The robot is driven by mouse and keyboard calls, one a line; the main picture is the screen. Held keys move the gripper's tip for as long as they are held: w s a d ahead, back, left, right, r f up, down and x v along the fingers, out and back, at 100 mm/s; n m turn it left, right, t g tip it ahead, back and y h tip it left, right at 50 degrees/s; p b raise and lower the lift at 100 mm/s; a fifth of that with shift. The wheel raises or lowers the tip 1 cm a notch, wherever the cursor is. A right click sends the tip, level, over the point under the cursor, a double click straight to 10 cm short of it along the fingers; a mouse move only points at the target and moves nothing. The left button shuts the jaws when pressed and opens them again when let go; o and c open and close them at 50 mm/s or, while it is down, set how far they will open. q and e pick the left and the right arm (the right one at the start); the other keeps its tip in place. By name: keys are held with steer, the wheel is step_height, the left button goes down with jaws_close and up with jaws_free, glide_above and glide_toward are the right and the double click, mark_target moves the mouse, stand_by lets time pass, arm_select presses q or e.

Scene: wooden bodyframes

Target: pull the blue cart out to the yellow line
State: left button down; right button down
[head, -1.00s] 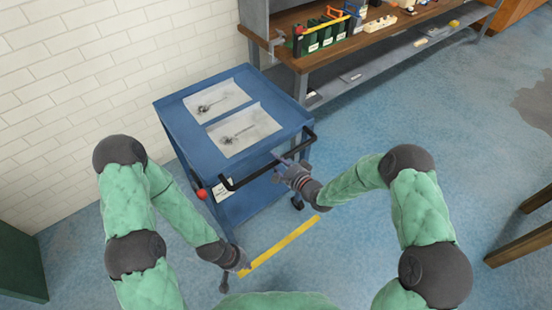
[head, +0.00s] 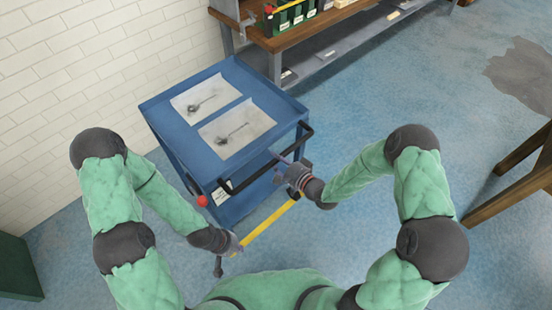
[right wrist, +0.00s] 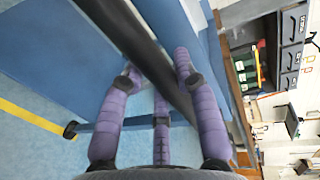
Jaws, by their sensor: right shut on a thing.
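The blue cart (head: 265,91) stands in the middle of the head view, its black handle bar (head: 255,175) facing me. My right gripper (head: 283,168) is shut on the handle near its right end. In the right wrist view its purple fingers (right wrist: 155,72) lie around the black bar (right wrist: 145,42). The yellow line (head: 268,217) runs on the floor just in front of the cart, and it also shows in the right wrist view (right wrist: 30,122). My left gripper (head: 222,253) is low, by the line's left end, apart from the handle; its jaws are too small to read.
Two sheets with drawings (head: 237,127) lie on the cart top. A red knob (head: 202,201) sits at its front left corner. A white brick wall (head: 60,90) is at left, a workbench (head: 285,42) behind, and a wooden-legged piece (head: 510,185) at right. Floor between is clear.

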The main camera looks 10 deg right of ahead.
steer(key=c, duration=0.9)
jaws_free()
steer(key=v, duration=1.2)
steer(key=shift+f, duration=0.1)
